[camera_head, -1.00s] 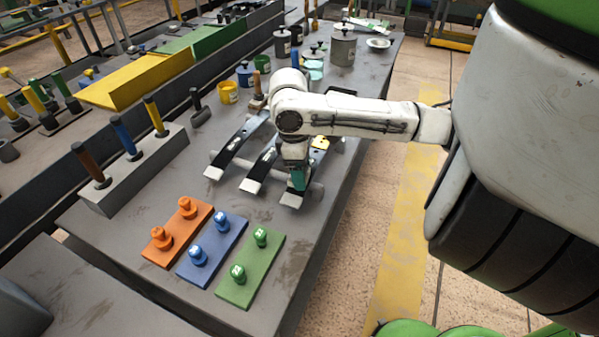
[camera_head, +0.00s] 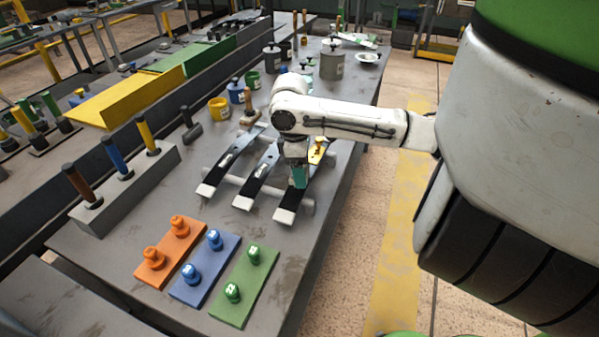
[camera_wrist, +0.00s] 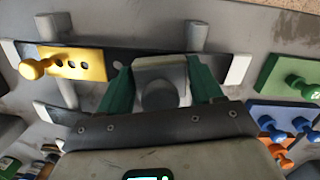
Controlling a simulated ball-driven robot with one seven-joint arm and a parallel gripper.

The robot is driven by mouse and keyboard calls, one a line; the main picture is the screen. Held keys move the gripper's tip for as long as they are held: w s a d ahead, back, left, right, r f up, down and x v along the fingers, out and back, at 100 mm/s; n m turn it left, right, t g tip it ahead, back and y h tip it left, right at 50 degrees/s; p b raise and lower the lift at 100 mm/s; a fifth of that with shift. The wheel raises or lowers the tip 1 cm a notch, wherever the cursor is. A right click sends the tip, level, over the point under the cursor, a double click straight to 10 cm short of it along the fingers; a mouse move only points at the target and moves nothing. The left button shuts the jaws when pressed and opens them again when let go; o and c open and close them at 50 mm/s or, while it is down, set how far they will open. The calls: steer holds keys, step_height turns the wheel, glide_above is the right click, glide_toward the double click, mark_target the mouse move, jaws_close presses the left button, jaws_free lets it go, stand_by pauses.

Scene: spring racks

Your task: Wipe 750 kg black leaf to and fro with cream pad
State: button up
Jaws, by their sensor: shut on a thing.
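Three black leaves with pale ends lie side by side on the bench: a left leaf (camera_head: 229,164), a middle leaf (camera_head: 257,183) and a right leaf (camera_head: 289,203). Their weight labels are too small to read. My gripper (camera_head: 298,178) is over the right leaf, its green fingers pointing down. In the wrist view, my gripper (camera_wrist: 160,88) is shut on a pale block, the cream pad (camera_wrist: 160,68), with a dark round grip. The pad lies over the leaf (camera_wrist: 120,58); whether it touches is hidden. A yellow plate with a knob (camera_wrist: 88,64) sits on this leaf.
Orange (camera_head: 172,250), blue (camera_head: 204,270) and green (camera_head: 243,288) plates with knobs lie at the near end. A grey block with upright handles (camera_head: 125,190) stands left. Pots, including a yellow one (camera_head: 219,110), stand beyond the leaves.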

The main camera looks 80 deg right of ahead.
mark_target(294, 202)
steer(key=shift+w+a+f+p, duration=0.1)
steer(key=shift+w+a+p, duration=0.15)
steer(key=shift+a, duration=0.55)
steer(key=shift+w+a+f+p, duration=0.1)
steer(key=shift+a+p, duration=0.15)
steer(key=shift+a, duration=0.5)
steer(key=shift+w+a+f+p, duration=0.1)
steer(key=shift+w+a+f, duration=0.05)
steer(key=shift+a, duration=0.45)
steer(key=shift+w+a+f+p, duration=0.1)
steer(key=shift+a+f+p, duration=0.05)
steer(key=shift+a, duration=0.5)
steer(key=shift+w+a+f+p, duration=0.1)
steer(key=shift+w+a+f, duration=0.05)
steer(key=shift+a, duration=0.45)
steer(key=shift+s+d+r, duration=0.2)
steer(key=shift+d, duration=0.65)
steer(key=shift+s+d+r, duration=0.15)
steer(key=shift+d+r, duration=0.05)
steer(key=shift+d, duration=0.65)
steer(key=shift+s+d+r+p, duration=0.1)
steer(key=shift+s+d+p, duration=0.1)
steer(key=shift+d, duration=0.65)
steer(key=shift+s+d+p, duration=0.1)
steer(key=shift+s+d, duration=0.1)
steer(key=shift+d, duration=0.65)
steer(key=shift+r, duration=0.1)
step_height(294, 202, up, 6)
steer(key=p, duration=0.5)
steer(key=shift+p, duration=0.35)
